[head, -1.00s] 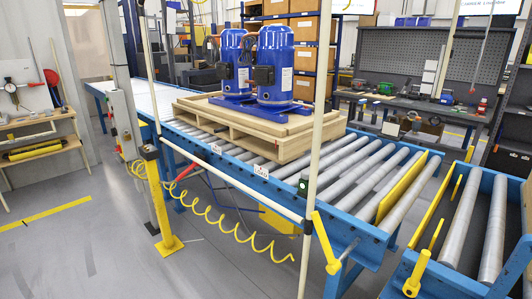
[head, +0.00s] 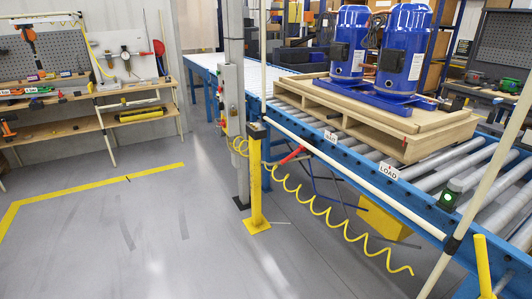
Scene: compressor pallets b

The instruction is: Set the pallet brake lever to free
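A red lever handle (head: 292,156) sticks out from the side of the blue roller conveyor (head: 425,202), below the rail, slanting down to the left. It looks like the pallet brake lever, but its marking is not readable. A small white label (head: 331,137) is on the frame to its right, too small to read. A wooden pallet (head: 345,117) with two blue compressors (head: 350,45) stands on the rollers above. My gripper is not in view.
A yellow post (head: 256,180) stands on the floor left of the lever, and a yellow coiled hose (head: 320,212) hangs in front of the conveyor. A cream rail (head: 350,173) runs along its side. A workbench (head: 130,93) is at the left. Open grey floor lies in front.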

